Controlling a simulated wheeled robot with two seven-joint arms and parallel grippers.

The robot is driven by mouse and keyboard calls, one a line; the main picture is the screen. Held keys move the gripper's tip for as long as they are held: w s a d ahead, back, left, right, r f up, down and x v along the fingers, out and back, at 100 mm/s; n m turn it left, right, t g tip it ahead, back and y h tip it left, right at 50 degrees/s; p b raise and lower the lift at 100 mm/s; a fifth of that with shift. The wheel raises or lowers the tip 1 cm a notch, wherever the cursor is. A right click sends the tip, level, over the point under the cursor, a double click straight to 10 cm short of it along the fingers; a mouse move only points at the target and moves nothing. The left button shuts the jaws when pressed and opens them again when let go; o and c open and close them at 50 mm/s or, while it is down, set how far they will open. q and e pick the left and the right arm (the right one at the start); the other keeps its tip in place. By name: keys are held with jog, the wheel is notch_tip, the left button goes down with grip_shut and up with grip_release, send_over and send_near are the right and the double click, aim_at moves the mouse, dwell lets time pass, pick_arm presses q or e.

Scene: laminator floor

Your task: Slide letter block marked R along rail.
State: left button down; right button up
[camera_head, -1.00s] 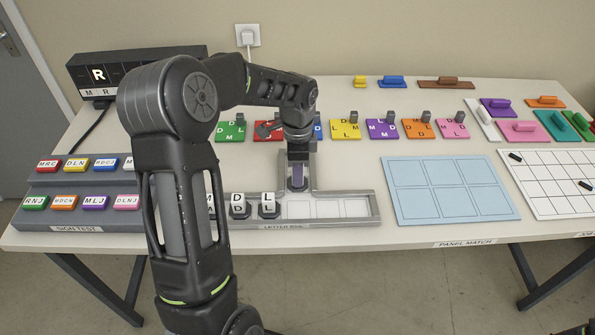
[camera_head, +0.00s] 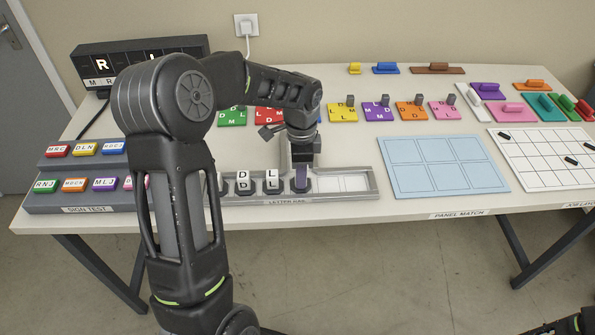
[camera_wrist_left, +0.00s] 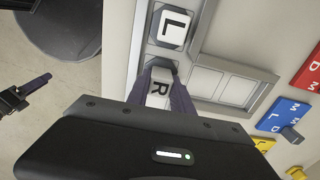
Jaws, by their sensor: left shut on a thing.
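My left gripper (camera_head: 301,184) is shut on the letter block marked R (camera_wrist_left: 158,92). In the left wrist view the R face shows between the purple-grey fingers; in the head view the gripper hides the block. The block is in the main row of the grey rail (camera_head: 350,196), just right of the block marked L (camera_head: 271,180), with a small gap. A block marked D (camera_head: 242,182) stands left of L. My arm hides the rail's left part. What looks like my right gripper (camera_wrist_left: 32,92) hangs over the floor in the left wrist view; its jaw state is unclear.
Empty white cells (camera_head: 353,183) lie right of my gripper. Coloured letter panels (camera_head: 343,113) stand behind the rail. A light blue grid board (camera_head: 440,165) lies to the right. The sign test rack (camera_head: 60,204) and a black display showing R (camera_head: 103,64) are at the left.

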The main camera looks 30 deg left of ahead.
pick_arm(q)
jog(key=shift+s+d, duration=0.1)
jog(key=c, duration=1)
grip_release()
jog(key=shift+c, duration=0.2)
jog(key=shift+r, duration=0.1)
notch_tip(320, 180, up, 8)
jog(key=shift+f, duration=0.2)
